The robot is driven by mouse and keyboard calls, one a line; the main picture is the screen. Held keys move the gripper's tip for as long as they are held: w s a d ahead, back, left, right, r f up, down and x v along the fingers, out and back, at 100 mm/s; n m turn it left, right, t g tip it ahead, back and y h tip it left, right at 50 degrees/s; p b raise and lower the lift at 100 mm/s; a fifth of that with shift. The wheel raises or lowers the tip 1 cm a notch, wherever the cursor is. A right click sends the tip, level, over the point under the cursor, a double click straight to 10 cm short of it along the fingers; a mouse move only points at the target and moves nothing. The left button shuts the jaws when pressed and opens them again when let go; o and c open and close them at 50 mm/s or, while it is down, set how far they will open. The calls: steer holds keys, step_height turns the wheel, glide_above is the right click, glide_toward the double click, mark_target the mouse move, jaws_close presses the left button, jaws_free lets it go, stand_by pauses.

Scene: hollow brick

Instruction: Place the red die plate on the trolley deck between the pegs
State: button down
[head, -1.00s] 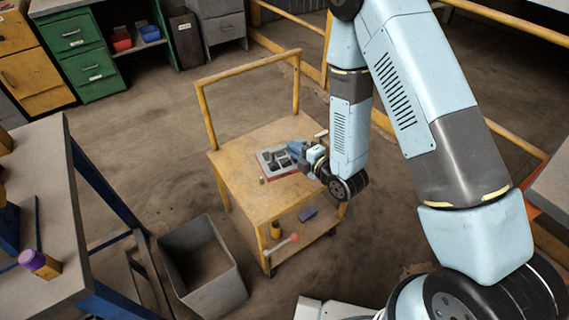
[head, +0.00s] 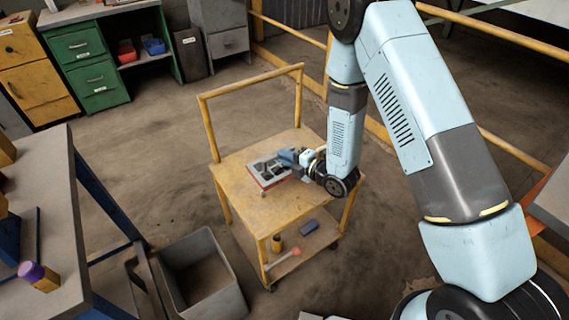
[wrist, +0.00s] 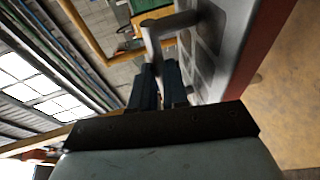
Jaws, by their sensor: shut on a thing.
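The red die plate (head: 260,182) is a flat block with a grey, recessed upper side and a red edge. It is over the trolley deck (head: 310,198), towards its left middle; whether it touches the deck is unclear. My gripper (head: 288,158) is shut on the plate's grey handle, reaching in from the right. In the wrist view, the dark fingers (wrist: 160,82) close on the handle bar, with the plate (wrist: 222,45) at right. One small peg (head: 263,194) shows at the plate's front edge; other pegs are hidden or too small to tell.
The trolley has a yellow push rail (head: 250,82) at the back and a lower shelf with a red-headed tool (head: 285,257). A grey bin (head: 203,278) stands at its front left. A workbench (head: 50,190) is at left, and yellow railings (head: 510,150) run behind my arm.

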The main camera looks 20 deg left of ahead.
steer(key=w+f, duration=0.2)
steer(key=f, duration=0.1)
steer(key=w+f, duration=0.3)
steer(key=shift+w, duration=0.2)
steer(key=shift+f, duration=1.5)
steer(key=c, duration=1.1)
jaws_free()
steer(key=shift+d+f, duration=0.1)
steer(key=shift+s+d, duration=0.1)
steer(key=v, duration=1.1)
steer(key=shift+s+d+r, duration=0.2)
steer(key=shift+d, duration=0.15)
